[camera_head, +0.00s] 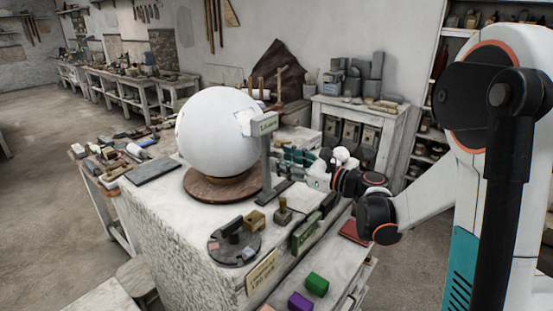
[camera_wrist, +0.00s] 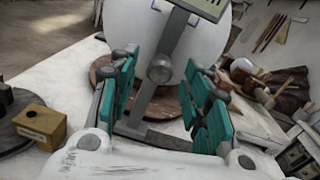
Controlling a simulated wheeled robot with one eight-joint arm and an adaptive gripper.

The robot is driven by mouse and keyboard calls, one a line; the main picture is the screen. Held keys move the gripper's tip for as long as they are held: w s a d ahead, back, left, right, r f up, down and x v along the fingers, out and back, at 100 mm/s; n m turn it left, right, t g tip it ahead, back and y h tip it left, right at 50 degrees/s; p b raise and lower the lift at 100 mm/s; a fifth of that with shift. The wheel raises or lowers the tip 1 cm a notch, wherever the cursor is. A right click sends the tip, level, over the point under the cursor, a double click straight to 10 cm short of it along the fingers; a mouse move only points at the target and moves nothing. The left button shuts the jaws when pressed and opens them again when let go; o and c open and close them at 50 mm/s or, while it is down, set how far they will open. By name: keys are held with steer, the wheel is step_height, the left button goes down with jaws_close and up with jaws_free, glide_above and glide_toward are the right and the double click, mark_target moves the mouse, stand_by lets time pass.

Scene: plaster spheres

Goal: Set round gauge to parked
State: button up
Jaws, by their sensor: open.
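A grey post stand (camera_head: 266,160) with a labelled head (camera_head: 264,124) stands in front of the big white sphere (camera_head: 217,132). In the wrist view the post (camera_wrist: 152,90) leans across the picture and carries a round grey knob (camera_wrist: 160,68). My gripper (camera_head: 290,157) is open just right of the post. In the wrist view its teal fingers (camera_wrist: 158,85) lie on either side of the post and knob, with gaps visible. I cannot tell which part is the round gauge's setting; the label is too small to read.
The sphere rests on a brown round base (camera_head: 215,188). A dark round plate (camera_head: 222,257), a tan box (camera_head: 254,220) and a green block (camera_head: 304,234) stand on the white bench top. A purple block (camera_head: 300,302) lies on a lower shelf. Tools crowd the left table.

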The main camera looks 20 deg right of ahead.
mark_target(281, 159)
steer(key=shift+x, duration=1.65)
jaws_close()
steer(key=w+d+b, duration=0.2)
steer(key=w+d, duration=1)
steer(key=d, duration=0.4)
steer(key=shift+d, duration=0.25)
steer(key=shift+r, duration=0.1)
